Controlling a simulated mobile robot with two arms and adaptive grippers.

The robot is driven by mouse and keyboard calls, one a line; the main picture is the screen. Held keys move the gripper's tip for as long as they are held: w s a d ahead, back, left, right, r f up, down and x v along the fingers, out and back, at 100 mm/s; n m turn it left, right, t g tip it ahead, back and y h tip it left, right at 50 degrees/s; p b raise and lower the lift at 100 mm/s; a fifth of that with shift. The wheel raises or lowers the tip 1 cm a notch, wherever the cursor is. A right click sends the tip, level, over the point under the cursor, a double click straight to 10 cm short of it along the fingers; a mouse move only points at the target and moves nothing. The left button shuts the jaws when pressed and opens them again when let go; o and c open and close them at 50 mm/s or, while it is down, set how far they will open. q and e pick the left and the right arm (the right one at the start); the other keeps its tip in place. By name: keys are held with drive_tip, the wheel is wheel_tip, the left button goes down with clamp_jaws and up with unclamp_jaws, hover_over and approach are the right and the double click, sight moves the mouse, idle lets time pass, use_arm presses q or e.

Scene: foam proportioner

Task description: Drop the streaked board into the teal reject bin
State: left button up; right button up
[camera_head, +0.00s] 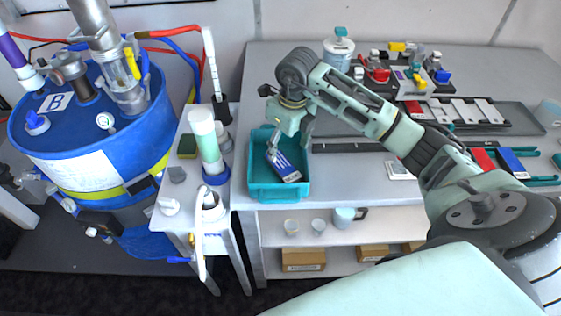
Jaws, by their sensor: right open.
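The teal bin (276,194) stands at the left end of the grey bench. A blue board with pale streaks and a white label (287,168) lies tilted inside it; it looks like the streaked board. My right gripper (272,152) reaches down over the bin's opening from above. Its fingers are open, close to the board's upper left end. I cannot tell whether a finger touches the board. The arm hides part of the bin's back right rim. My left gripper is not in view.
A blue drum (90,140) with hoses and a narrow side stand with a green-white bottle (205,140) are left of the bin. A dark tray with pale plates (465,110), valve parts (400,65) and a white tub (338,50) are on the bench. A shelf with boxes is below.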

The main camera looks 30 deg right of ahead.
wheel_tip(320, 180, up, 12)
drive_tip(key=s, duration=0.1)
drive_tip(key=shift+s+d, duration=0.15)
drive_tip(key=shift+s, duration=0.1)
idle(0.5)
